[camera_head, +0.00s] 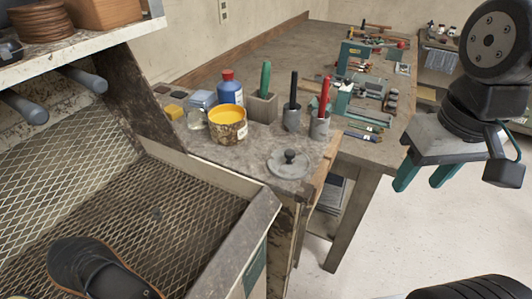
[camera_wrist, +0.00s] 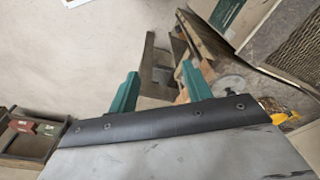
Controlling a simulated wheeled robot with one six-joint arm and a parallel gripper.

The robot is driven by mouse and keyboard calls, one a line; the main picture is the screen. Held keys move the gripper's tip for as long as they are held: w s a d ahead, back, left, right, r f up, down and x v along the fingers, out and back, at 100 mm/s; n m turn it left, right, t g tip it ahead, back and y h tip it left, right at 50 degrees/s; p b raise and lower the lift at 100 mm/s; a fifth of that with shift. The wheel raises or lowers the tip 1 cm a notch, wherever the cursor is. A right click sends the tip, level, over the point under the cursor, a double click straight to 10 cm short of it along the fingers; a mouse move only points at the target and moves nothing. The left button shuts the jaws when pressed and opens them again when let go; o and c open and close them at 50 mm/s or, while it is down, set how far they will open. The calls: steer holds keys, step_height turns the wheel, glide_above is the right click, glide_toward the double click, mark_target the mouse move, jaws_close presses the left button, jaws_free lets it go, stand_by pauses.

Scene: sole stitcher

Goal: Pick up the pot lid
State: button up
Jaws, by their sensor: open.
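The grey pot lid (camera_head: 289,164) is round with a dark knob in its middle. It lies flat near the front right corner of the small workbench (camera_head: 246,161) in the head view. In the wrist view part of the lid (camera_wrist: 231,86) shows to the right of the right finger. My gripper (camera_head: 427,178) has two teal fingers, open and empty. It hangs over open floor, to the right of the lid and apart from it. Both fingers also show in the wrist view (camera_wrist: 160,92). A yellow-topped pot (camera_head: 228,125) stands behind and left of the lid.
Behind the lid stand a blue bottle (camera_head: 230,88), a grey holder with a green handle (camera_head: 263,105), and cups with a black tool (camera_head: 292,116) and a red tool (camera_head: 320,123). A mesh tray (camera_head: 165,215) with a black shoe (camera_head: 90,268) is left.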

steer(key=w+a, duration=0.8)
steer(key=w, duration=0.4)
steer(key=n+g, duration=0.1)
glide_above(290, 151)
step_height(290, 151, down, 2)
steer(key=shift+s+a+f, duration=0.15)
steer(key=shift+f, duration=0.45)
step_height(290, 151, down, 7)
steer(key=shift+r, duration=0.1)
steer(key=c, duration=1.1)
